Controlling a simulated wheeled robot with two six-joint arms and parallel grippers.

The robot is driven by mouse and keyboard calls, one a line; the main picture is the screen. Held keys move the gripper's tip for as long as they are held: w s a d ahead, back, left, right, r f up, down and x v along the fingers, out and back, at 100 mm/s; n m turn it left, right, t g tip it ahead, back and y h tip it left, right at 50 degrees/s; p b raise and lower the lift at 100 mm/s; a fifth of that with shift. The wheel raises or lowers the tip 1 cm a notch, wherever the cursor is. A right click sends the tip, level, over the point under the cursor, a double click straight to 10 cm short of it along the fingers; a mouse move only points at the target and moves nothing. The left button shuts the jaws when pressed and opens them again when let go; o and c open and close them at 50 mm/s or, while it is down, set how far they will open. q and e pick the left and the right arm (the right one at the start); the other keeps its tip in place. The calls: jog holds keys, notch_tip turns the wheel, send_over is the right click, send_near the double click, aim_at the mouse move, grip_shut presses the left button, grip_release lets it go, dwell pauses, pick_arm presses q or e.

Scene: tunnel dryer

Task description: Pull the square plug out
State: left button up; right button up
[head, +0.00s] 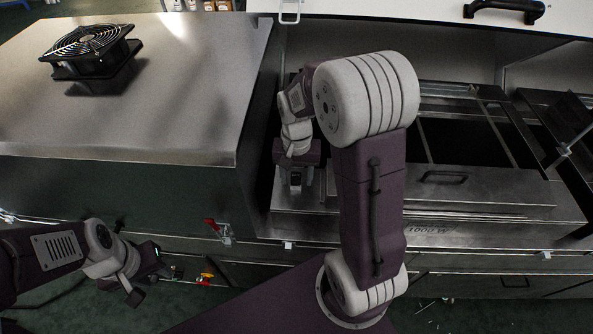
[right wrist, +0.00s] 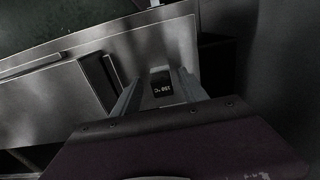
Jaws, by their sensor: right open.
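I cannot make out a square plug for certain in either view. My right gripper (head: 294,184) points down over the left end of the steel dryer housing (head: 480,190). In the right wrist view my right gripper (right wrist: 160,74) has its two grey fingers apart with nothing held.
A black fan (head: 90,50) sits on the steel cabinet top (head: 180,100) at the left. A red-handled valve (head: 219,230) is on the cabinet's front. A raised white lid with a black handle (head: 503,10) is at the back. My right forearm hides part of the housing.

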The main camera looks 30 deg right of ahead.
aim_at(296, 175)
jog(key=shift+w, duration=0.15)
jog(key=shift+c, duration=0.6)
jog(key=shift+w+f, duration=0.1)
grip_shut()
jog(key=shift+o, duration=0.6)
grip_release()
notch_tip(296, 175, up, 9)
jog(key=shift+r+p, duration=0.1)
jog(key=shift+p, duration=0.45)
